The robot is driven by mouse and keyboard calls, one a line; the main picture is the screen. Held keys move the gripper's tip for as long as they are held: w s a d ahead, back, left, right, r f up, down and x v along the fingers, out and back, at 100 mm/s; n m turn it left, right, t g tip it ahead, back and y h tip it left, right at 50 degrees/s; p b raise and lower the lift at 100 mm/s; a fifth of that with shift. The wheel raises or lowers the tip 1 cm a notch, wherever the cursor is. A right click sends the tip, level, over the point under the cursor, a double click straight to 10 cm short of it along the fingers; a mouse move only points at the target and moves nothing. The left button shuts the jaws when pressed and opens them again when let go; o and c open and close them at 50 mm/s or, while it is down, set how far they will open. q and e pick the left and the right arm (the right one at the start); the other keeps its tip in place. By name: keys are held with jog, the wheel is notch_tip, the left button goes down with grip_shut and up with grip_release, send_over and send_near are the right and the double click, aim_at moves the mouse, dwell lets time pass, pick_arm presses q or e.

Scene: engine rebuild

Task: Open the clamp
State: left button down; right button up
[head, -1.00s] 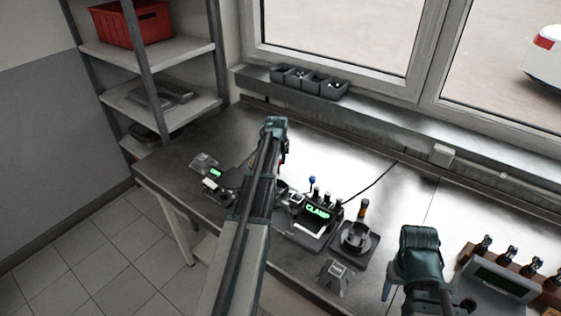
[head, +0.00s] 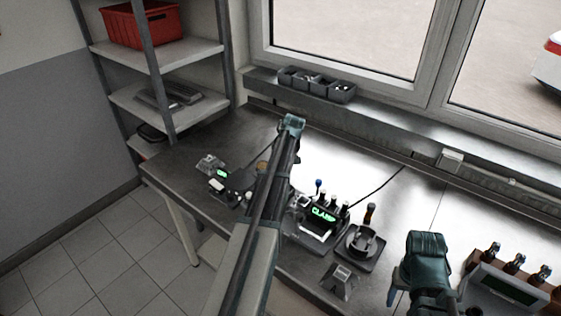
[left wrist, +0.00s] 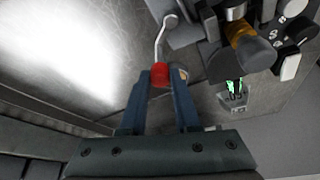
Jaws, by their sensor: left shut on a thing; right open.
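In the left wrist view my left gripper (left wrist: 160,85) is shut on the red knob (left wrist: 160,73) at the end of a bent metal lever (left wrist: 160,38). The lever runs up to a grey mechanism, which seems to be the clamp. In the head view my left arm reaches over the bench and hides most of the clamp and the knob. A device with a green CLAMP display (head: 322,214) stands just right of that arm. My right gripper (head: 396,288) is open and empty over the right side of the bench; its fingers are partly hidden.
A dark round fixture (head: 363,242) and a small clear stand (head: 340,280) are right of the display. A grey console (head: 503,286) with several dark-topped pieces is at far right. Small grey bins (head: 317,84) sit on the sill. Bare bench (head: 345,158) lies behind the devices.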

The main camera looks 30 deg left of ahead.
dwell(0.4)
pick_arm(q)
jog(key=c, duration=0.6)
grip_release()
jog(key=shift+c, duration=0.2)
jog(key=p+v, duration=1.2)
jog(key=v, duration=0.1)
jog(key=shift+r+p, duration=0.35)
jog(key=shift+p, duration=0.05)
pick_arm(e)
notch_tip(320, 180, up, 13)
jog(key=shift+f, duration=0.15)
pick_arm(q)
jog(key=shift+s+d, duration=0.1)
jog(key=shift+d, duration=0.05)
